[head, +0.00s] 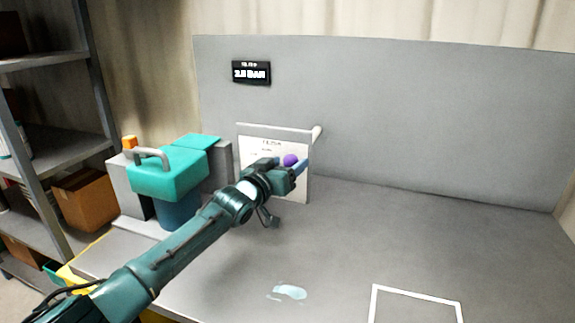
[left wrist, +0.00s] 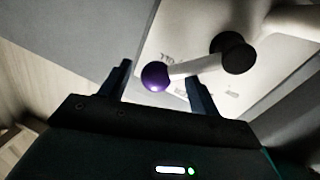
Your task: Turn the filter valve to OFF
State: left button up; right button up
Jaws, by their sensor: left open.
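The filter valve's purple knob (head: 291,160) shows in the head view in front of a white labelled panel (head: 260,150) on the back wall. My left gripper (head: 290,164) is at the knob, open. In the left wrist view the purple knob (left wrist: 155,77) sits at the end of a pale lever, between the two open fingertips of my left gripper (left wrist: 160,80). The lever runs right to a black round hub (left wrist: 238,54). I cannot tell whether a finger touches the knob. The panel's lettering is too blurred to read fully. My right gripper is not in view.
A pale pipe (head: 280,129) runs along the panel's top. A black display (head: 251,72) hangs above. A teal-lidded tank (head: 167,180) stands left of my arm. The grey bench (head: 400,230) is clear to the right, apart from a white outline and a small pale puddle (head: 290,291).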

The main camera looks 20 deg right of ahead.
pick_arm(q)
jog(key=shift+s+f, duration=0.1)
jog(key=c, duration=1.3)
